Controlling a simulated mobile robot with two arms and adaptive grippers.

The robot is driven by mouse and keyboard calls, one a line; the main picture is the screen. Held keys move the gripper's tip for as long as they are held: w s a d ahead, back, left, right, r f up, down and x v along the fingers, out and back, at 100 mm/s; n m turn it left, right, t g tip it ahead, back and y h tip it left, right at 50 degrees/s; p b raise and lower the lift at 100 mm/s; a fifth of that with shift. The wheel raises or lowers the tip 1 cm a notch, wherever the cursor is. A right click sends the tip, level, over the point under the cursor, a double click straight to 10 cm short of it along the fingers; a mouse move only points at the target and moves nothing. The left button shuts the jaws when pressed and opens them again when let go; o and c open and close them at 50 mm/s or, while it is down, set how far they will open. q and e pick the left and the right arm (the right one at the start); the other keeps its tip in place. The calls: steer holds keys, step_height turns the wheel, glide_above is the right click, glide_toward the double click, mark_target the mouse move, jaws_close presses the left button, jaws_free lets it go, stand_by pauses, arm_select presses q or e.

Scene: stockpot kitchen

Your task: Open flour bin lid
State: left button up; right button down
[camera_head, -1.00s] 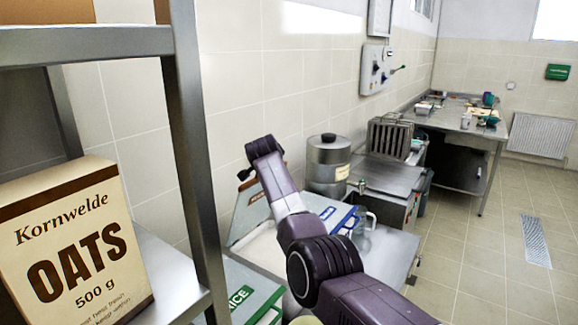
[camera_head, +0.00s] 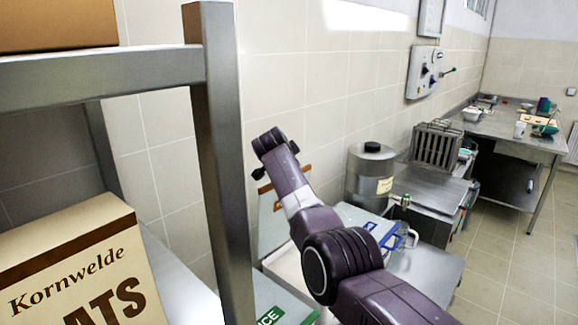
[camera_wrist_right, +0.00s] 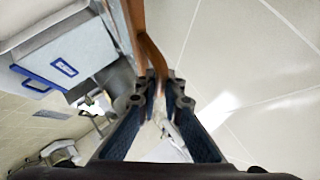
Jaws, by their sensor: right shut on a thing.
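The flour bin lid (camera_head: 268,228) is a grey panel with a brown handle (camera_head: 290,181). It stands raised and steeply tilted near the tiled wall. Below it, the pale open bin (camera_head: 290,270) shows, partly hidden by my right arm. In the right wrist view, the brown handle (camera_wrist_right: 152,50) runs up from between the fingertips of my right gripper (camera_wrist_right: 160,92), which is shut on it. In the head view that gripper is mostly hidden behind its own wrist. My left gripper is in no view.
A metal pot (camera_head: 369,178) is behind. A shelf post (camera_head: 222,160) and an oats box (camera_head: 85,265) fill the left foreground.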

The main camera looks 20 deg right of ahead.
steer(key=c, duration=2)
jaws_free()
steer(key=shift+f, duration=0.1)
steer(key=shift+c, duration=0.2)
steer(key=v, duration=1.2)
